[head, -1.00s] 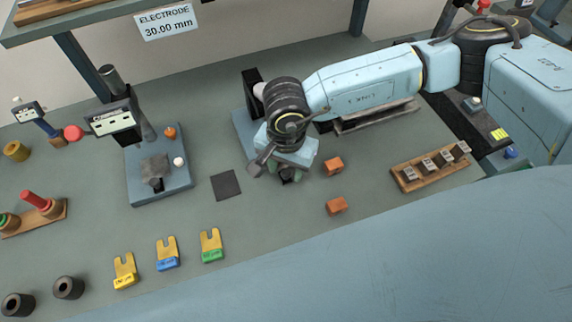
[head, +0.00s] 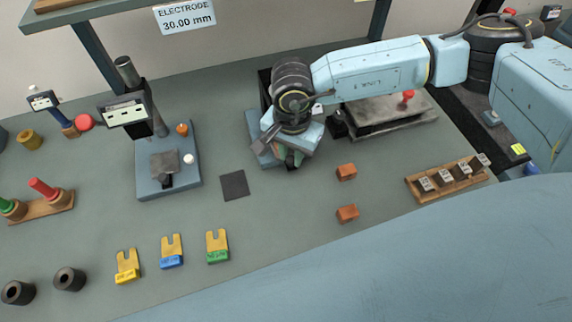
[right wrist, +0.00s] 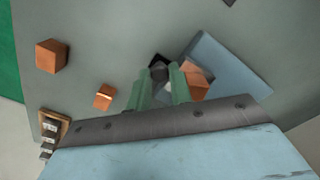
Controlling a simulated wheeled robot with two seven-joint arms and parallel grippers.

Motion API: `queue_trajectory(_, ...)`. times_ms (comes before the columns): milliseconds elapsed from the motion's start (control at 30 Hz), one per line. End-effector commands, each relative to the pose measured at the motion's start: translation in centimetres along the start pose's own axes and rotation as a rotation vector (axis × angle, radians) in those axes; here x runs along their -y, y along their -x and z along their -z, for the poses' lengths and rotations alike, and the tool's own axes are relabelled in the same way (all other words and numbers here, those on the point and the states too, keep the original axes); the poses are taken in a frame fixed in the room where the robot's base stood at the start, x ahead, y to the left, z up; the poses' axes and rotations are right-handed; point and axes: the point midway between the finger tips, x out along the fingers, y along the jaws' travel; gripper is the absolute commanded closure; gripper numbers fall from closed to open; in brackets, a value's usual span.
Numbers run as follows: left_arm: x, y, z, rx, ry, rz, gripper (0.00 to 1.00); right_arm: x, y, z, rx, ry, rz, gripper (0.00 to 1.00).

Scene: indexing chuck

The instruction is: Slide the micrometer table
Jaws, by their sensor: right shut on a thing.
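My right gripper (head: 291,160) points down over a blue base plate (head: 256,130) at the middle back of the bench. The gripper hides most of the fixture on this plate. I cannot tell which part is the micrometer table. In the right wrist view, the two green fingers (right wrist: 160,85) are close together around a dark round knob (right wrist: 158,73). My left gripper is not in view.
Two orange blocks (head: 346,172) (head: 347,213) lie to the right of the gripper. A grey slab with a red knob (head: 408,96) is behind them. A wooden rack (head: 447,178) stands further right. A gauge stand (head: 168,188) and a dark square pad (head: 234,185) are left.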

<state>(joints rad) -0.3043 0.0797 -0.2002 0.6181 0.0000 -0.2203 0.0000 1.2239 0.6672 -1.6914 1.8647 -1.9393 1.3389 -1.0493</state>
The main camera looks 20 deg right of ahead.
Motion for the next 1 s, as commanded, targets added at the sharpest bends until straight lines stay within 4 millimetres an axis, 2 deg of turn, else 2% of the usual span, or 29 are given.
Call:
queue_trajectory(167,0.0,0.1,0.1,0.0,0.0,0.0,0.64,-0.1,0.0,-0.1,0.002,0.001,0.001,1.0)
queue_trajectory(200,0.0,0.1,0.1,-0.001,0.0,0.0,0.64,-0.1,0.0,-0.1,0.002,0.001,0.001,0.76)
queue_trajectory(367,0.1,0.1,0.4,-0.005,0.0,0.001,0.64,0.0,0.0,-0.2,0.002,0.003,0.001,0.57)
queue_trajectory(633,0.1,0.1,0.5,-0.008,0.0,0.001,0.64,0.0,0.1,-0.2,0.002,0.003,0.001,0.57)
queue_trajectory(733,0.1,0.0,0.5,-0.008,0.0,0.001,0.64,0.1,0.7,-0.2,0.002,0.003,0.002,0.57)
queue_trajectory(867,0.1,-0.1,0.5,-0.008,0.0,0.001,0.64,0.1,2.7,-0.1,0.001,0.004,0.005,0.57)
queue_trajectory(1000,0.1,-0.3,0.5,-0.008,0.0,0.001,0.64,0.1,5.9,-0.1,-0.001,0.003,0.006,0.57)
